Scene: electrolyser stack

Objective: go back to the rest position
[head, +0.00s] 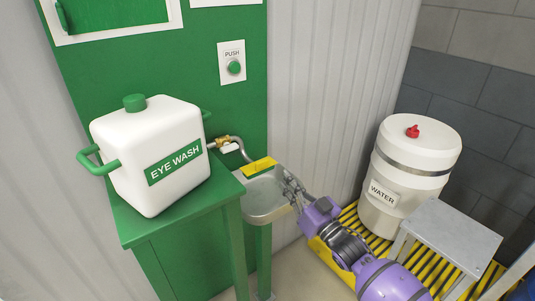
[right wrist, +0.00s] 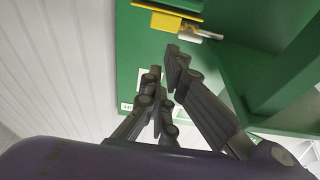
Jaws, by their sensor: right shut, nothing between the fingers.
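My right gripper (head: 287,180) is at the right rim of the grey eye wash basin (head: 262,203), its fingers shut with nothing between them. I cannot tell whether it touches the rim. The fingers also show in the right wrist view (right wrist: 165,85), pointing toward the green panel. A yellow flap (head: 259,166) lies at the back of the basin, and it shows at the top of the wrist view (right wrist: 168,15). My purple right arm comes in from the lower right. My left gripper is in neither view.
A white eye wash tank (head: 150,155) stands on a green stand (head: 185,212) at the left. A white water drum (head: 415,165) stands on a yellow slatted platform (head: 350,216), behind a grey stool (head: 450,235). A green push button (head: 234,67) is on the panel above the basin.

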